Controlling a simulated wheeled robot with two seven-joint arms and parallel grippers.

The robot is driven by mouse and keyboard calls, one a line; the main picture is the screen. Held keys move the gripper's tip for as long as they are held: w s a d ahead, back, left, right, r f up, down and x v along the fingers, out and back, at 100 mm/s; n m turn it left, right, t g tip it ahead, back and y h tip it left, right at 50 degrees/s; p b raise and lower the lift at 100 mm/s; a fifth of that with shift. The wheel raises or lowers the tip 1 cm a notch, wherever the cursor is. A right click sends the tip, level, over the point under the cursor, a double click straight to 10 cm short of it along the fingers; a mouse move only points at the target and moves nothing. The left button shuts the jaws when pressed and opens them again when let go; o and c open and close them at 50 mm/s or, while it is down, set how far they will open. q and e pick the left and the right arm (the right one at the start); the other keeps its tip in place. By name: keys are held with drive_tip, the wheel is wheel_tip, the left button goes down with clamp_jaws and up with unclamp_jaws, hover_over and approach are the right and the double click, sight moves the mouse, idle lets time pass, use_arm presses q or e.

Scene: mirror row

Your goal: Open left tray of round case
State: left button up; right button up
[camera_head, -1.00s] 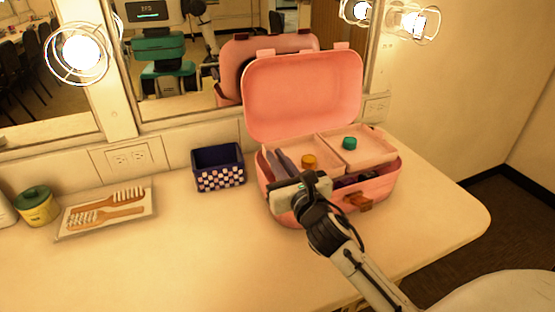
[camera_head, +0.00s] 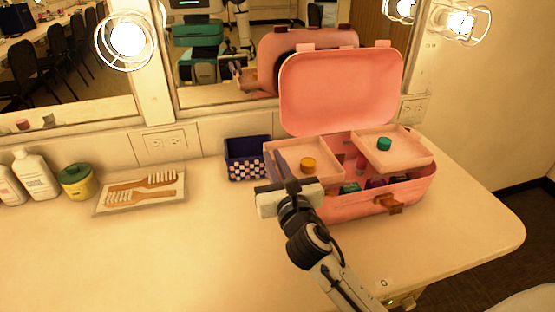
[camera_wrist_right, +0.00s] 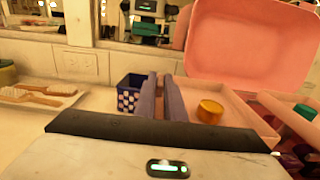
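The round pink case (camera_head: 350,209) stands at the right of the counter with its lid (camera_head: 341,92) up. Its left tray (camera_head: 323,172) sticks out past the case's left side and holds an orange-capped jar (camera_head: 308,165). The right tray (camera_head: 408,160), with a green jar (camera_head: 384,144), is swung out to the right. My right gripper (camera_head: 281,163) is at the left tray's left wall, one finger inside and the other hidden outside. In the right wrist view the fingers (camera_wrist_right: 162,97) are close together, apparently shut on that wall. My left gripper is not in view.
A blue checkered box (camera_head: 247,170) stands close left of the left tray. Brushes lie on a flat tray (camera_head: 108,209), with a yellow jar (camera_head: 77,183) and white bottles farther left. A mirror is behind. The front counter is clear.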

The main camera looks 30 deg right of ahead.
drive_tip(key=o, duration=0.4)
drive_tip(key=shift+s, duration=0.1)
drive_tip(key=shift+b+v, duration=0.3)
drive_tip(key=shift+v, duration=4.8)
